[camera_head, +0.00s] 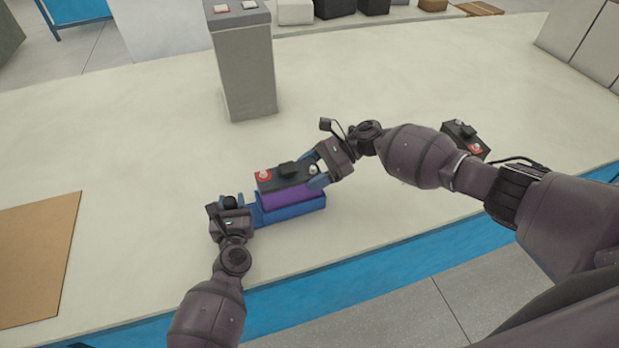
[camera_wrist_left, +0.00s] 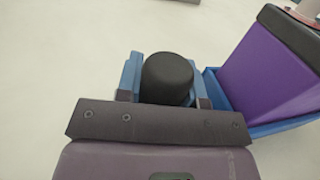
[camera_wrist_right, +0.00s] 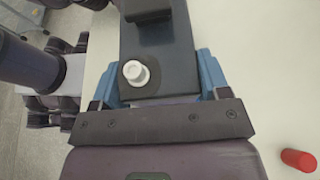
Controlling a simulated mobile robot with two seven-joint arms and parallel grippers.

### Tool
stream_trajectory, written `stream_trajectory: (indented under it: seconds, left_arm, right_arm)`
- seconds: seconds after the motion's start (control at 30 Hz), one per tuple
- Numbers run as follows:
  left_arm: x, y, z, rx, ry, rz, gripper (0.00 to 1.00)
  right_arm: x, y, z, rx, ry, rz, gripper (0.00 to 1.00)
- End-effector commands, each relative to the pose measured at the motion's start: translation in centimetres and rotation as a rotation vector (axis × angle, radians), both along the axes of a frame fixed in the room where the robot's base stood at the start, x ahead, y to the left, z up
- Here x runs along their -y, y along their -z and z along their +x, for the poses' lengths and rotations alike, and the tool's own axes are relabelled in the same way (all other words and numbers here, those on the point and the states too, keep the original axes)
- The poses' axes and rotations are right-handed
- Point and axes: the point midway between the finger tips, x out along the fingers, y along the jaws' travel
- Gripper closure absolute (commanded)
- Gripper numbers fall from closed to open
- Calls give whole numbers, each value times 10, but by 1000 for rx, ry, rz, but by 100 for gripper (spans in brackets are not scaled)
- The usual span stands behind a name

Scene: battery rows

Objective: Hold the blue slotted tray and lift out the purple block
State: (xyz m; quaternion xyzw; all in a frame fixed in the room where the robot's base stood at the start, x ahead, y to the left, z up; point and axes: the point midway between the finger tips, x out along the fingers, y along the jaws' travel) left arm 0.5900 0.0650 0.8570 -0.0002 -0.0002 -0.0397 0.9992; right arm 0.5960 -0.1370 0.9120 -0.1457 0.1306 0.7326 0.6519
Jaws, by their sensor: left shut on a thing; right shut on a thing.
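The blue slotted tray (camera_head: 296,211) lies on the worktable. The purple block (camera_head: 287,193) has a black top (camera_head: 285,178) with a red and a silver terminal. It stands in the tray, its lower edge hidden behind the tray's wall; the left wrist view shows it close up (camera_wrist_left: 262,80). My left gripper (camera_head: 229,204) is shut on the black knob (camera_wrist_left: 167,78) at the tray's left end. My right gripper (camera_head: 318,166) is shut on the right end of the purple block, and the right wrist view shows the black top (camera_wrist_right: 160,50) between its fingers.
A tall grey battery (camera_head: 246,75) stands behind the tray. A small black battery (camera_head: 465,140) sits at the right, beyond my right arm. A brown board (camera_head: 38,250) lies at the left. A red cylinder (camera_wrist_right: 298,160) lies on the table. The table's front edge is close.

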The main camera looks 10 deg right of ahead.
Motion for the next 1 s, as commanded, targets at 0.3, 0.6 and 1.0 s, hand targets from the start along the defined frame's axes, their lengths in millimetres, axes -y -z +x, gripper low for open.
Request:
stream_trajectory:
  seconds: [0.3, 0.6, 1.0]
  left_arm:
    - [0, 1, -1, -3, 0, 1, 96]
    - [0, 2, -1, -4, 0, 1, 96]
    - [0, 2, -1, -4, 0, 1, 50]
  right_arm:
    - [-1, -55, 2, 7, -1, 7, 100]
    - [-1, -75, 1, 4, 0, 6, 100]
    - [-1, -77, 2, 4, 0, 6, 100]
